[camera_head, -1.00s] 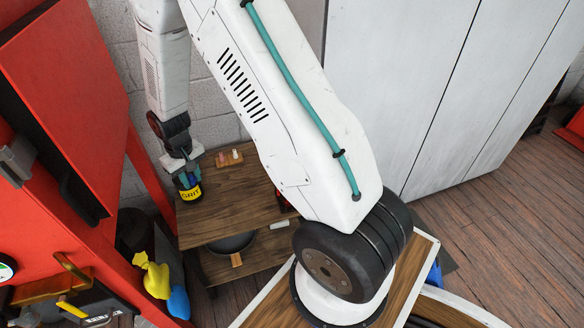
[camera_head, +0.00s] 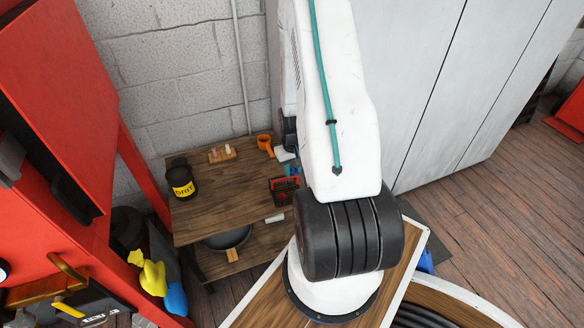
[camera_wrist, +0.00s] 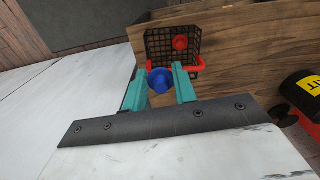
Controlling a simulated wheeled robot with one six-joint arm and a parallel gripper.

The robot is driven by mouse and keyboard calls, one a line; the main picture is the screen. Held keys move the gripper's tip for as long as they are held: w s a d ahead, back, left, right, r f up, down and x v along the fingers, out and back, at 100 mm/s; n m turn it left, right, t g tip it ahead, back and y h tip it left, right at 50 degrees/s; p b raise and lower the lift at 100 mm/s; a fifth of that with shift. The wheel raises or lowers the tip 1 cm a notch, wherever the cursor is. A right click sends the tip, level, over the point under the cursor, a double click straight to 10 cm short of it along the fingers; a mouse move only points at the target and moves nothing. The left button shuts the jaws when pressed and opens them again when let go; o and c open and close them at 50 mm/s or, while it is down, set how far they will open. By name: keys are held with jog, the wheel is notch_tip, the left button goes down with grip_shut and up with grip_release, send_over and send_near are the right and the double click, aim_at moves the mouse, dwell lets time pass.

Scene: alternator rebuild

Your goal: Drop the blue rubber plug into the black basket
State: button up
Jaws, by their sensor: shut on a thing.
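The blue rubber plug (camera_wrist: 160,82) is between the teal fingertips of my gripper (camera_wrist: 164,73) in the wrist view. The black basket (camera_wrist: 157,48) is a wire-mesh box with red handles, just beyond the fingertips in that view. A red plug-like piece (camera_wrist: 180,42) shows inside it. The plug overlaps the basket's near edge in the picture; I cannot tell its height above it. In the head view the basket (camera_head: 284,188) shows in part on the wooden shelf, beside my arm.
A black can with a yellow GRIT label (camera_head: 182,180) stands at the left of the wooden shelf (camera_head: 218,205). An orange cup-like thing (camera_head: 265,143) and a small wooden block with pegs (camera_head: 222,154) are at the back. A red cabinet (camera_head: 60,110) stands left.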

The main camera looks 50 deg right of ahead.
aim_at(293, 175)
jog(key=shift+f, duration=3.1)
jog(key=o, duration=1)
jog(key=shift+r, duration=4.5)
jog(key=shift+a, duration=0.15)
